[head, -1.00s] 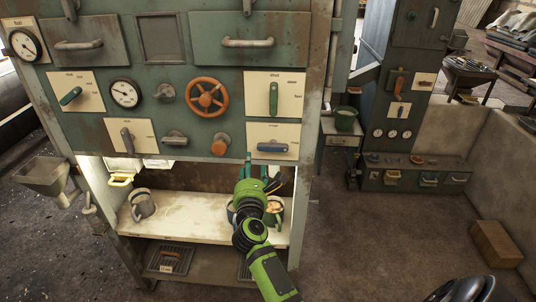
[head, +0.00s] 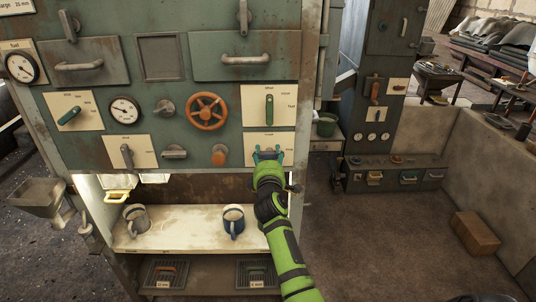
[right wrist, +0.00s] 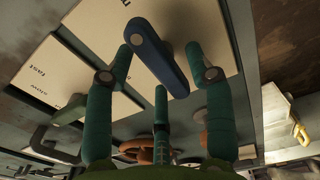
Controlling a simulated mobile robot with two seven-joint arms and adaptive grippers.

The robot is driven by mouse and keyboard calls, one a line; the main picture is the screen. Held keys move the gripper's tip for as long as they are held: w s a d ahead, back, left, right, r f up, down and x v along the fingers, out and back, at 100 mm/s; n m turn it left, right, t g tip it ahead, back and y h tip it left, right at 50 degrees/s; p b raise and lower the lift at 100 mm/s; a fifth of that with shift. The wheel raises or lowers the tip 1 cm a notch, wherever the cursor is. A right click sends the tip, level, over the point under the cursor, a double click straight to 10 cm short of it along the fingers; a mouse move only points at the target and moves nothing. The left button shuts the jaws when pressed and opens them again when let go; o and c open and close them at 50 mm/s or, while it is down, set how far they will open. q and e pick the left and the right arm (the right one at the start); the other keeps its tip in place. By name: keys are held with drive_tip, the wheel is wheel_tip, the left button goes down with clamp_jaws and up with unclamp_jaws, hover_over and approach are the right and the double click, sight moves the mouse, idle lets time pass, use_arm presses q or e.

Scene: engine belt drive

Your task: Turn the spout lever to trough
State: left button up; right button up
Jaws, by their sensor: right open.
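The spout lever appears to be the dark blue lever (right wrist: 155,58) on a cream plate (head: 285,141) at the panel's lower right; its label is too small to read surely. In the head view my right gripper (head: 268,154) mostly covers the lever. In the right wrist view the right gripper (right wrist: 160,62) is open, with fingers on either side of the lever and another finger below. I cannot tell whether any finger touches it. My left gripper is not in view.
An orange handwheel (head: 206,112), an orange knob (head: 219,156) and a green lever (head: 269,110) are near on the panel. A metal hopper (head: 38,197) juts out at left.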

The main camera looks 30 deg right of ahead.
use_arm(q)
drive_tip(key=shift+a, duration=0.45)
use_arm(e)
drive_tip(key=shift+w+d, duration=0.25)
drive_tip(key=shift+d, duration=0.05)
drive_tip(key=shift+a, duration=0.1)
clamp_jaws()
